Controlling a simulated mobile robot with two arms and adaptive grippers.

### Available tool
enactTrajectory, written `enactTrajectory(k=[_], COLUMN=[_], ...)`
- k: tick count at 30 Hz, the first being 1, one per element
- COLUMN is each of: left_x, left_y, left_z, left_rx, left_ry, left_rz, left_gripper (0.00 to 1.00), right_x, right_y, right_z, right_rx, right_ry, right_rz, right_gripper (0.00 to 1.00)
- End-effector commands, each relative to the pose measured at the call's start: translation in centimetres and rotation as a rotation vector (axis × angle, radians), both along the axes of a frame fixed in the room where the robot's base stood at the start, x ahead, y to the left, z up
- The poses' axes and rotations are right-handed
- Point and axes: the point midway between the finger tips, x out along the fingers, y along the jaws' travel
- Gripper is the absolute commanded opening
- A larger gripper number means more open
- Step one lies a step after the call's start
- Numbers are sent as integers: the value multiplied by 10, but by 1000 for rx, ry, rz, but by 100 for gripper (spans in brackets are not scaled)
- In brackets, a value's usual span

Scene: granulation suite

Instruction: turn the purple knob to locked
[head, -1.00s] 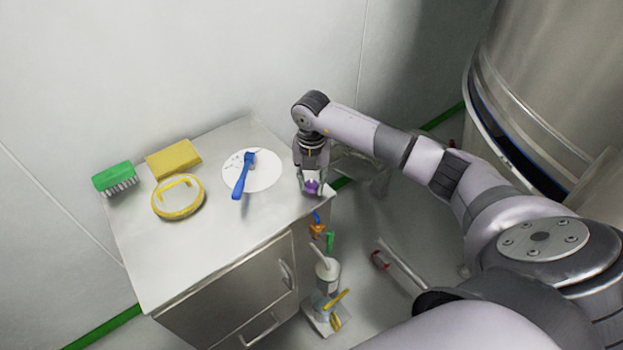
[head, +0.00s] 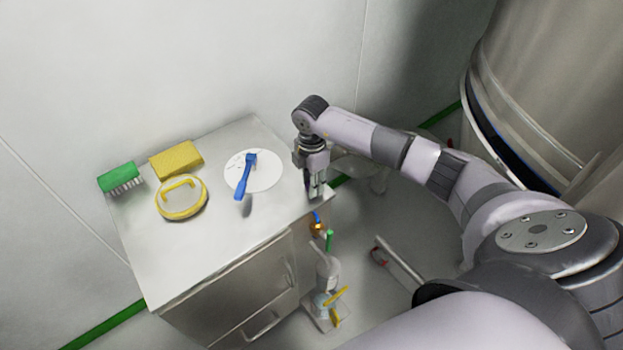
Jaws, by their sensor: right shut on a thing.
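My right gripper (head: 316,188) points down at the right corner of the steel cabinet's top (head: 215,238). Its fingers are shut around the spot where the purple knob was visible a moment ago. The fingers now hide the knob, so I cannot see its angle or any lock marking. My left gripper is not in view.
On the cabinet top are a white disc (head: 267,178) with a blue-handled tool (head: 243,182) over it, a yellow ring-shaped item (head: 181,213), a yellow sponge (head: 177,158) and a green brush (head: 120,176). A small stand (head: 328,285) with coloured parts is below the right edge.

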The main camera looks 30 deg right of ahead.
Motion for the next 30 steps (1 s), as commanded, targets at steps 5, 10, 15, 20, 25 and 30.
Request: enactTrajectory(k=[5,10,15,20,25,30], left_x=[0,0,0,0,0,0], left_y=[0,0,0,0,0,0], left_z=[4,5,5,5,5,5], left_rx=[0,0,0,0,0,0], left_ry=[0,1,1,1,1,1], left_rz=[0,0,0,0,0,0], left_gripper=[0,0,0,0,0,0], right_x=[1,1,1,1,1,1], right_y=[-1,-1,-1,-1,-1,-1], right_z=[1,1,1,1,1,0], right_rx=[-3,-3,-2,-2,-2,-1], right_ry=[-2,-2,-2,-2,-2,-1], right_rz=[-69,-102,-112,-113,-112,-111], right_gripper=[1,1,1,1,32,43])
